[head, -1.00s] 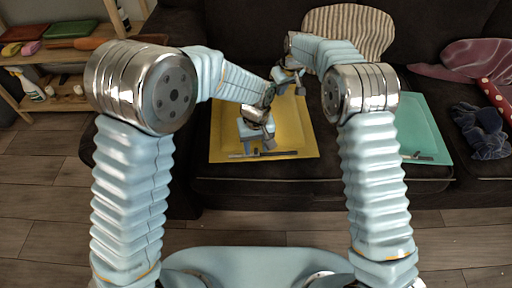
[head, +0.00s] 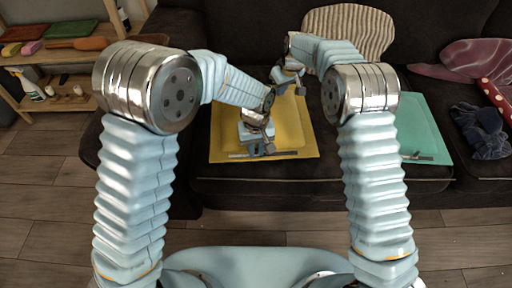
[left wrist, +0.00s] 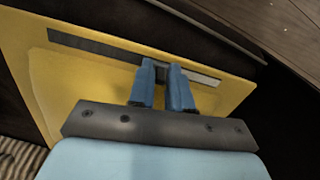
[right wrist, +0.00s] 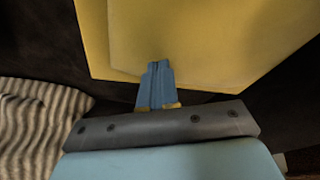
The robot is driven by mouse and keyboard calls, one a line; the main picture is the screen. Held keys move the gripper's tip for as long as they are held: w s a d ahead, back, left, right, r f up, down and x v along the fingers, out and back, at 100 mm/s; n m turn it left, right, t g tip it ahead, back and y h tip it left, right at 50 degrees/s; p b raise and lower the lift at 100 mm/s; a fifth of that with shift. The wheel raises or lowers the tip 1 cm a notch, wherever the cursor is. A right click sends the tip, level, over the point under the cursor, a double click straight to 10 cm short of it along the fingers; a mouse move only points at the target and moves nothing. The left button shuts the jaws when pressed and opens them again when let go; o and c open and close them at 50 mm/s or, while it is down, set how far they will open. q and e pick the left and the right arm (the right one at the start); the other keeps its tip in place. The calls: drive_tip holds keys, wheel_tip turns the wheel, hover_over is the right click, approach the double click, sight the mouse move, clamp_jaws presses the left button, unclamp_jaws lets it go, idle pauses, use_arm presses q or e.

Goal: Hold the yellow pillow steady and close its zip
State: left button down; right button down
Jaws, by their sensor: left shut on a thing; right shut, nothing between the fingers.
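The yellow pillow (head: 295,125) lies flat on the dark sofa seat. Its zip (head: 285,155) runs along the near edge, part dark and part light grey; the left wrist view shows the dark part of the zip (left wrist: 85,43) on the left. My left gripper (head: 258,153) is shut at the zip, where dark meets light; it also shows in the left wrist view (left wrist: 168,75). The fingers hide what they grip, apparently the zip's slider. My right gripper (head: 299,92) is shut and empty at the pillow's far edge. Its fingertips (right wrist: 158,65) overlap the pillow; contact is unclear.
A teal pillow (head: 425,130) with its own zip lies to the right. A striped cushion (head: 350,30) leans at the back. Blue cloth (head: 482,130) and a dark pink cushion (head: 475,58) lie at the far right. A wooden shelf (head: 60,100) stands at the left.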

sight(227, 157)
use_arm(q)
drive_tip(key=a, duration=0.8)
drive_tip(key=shift+s+a, duration=0.35)
drive_tip(key=shift+a, duration=0.05)
use_arm(e)
drive_tip(key=shift+s+f, duration=0.15)
drive_tip(key=shift+f, duration=0.2)
use_arm(q)
drive_tip(key=c, duration=1.1)
unclamp_jaws()
drive_tip(key=shift+o, duration=0.3)
drive_tip(key=shift+r, duration=0.1)
wheel_tip(227, 157, up, 12)
